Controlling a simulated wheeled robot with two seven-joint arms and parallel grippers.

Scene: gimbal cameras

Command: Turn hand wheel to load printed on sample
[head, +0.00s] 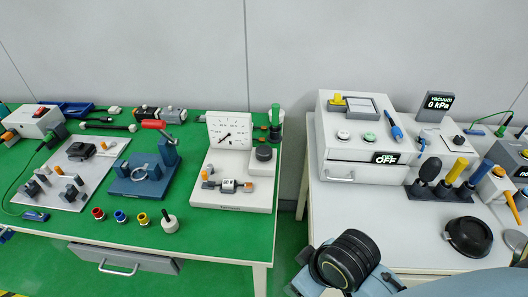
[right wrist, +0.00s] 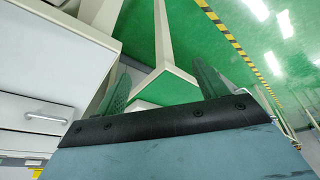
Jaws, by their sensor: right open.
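A white tester with a dial gauge (head: 228,132) stands on the right part of the green table. A dark round knob (head: 264,153), which looks like the hand wheel, sits on the tester's white block. A small dark and metallic sample (head: 229,185) lies across the front of the tester; its print is too small to read. My right gripper (right wrist: 163,85) shows in the right wrist view with two green fingers spread apart and nothing between them. It is away from the tester. My left gripper is not in view.
The green table (head: 130,233) also carries a blue clamp fixture (head: 143,182), a grey plate (head: 60,200) and several small colored rings. A white table (head: 340,225) with a vacuum unit (head: 352,165) stands to the right, with a gap between the tables.

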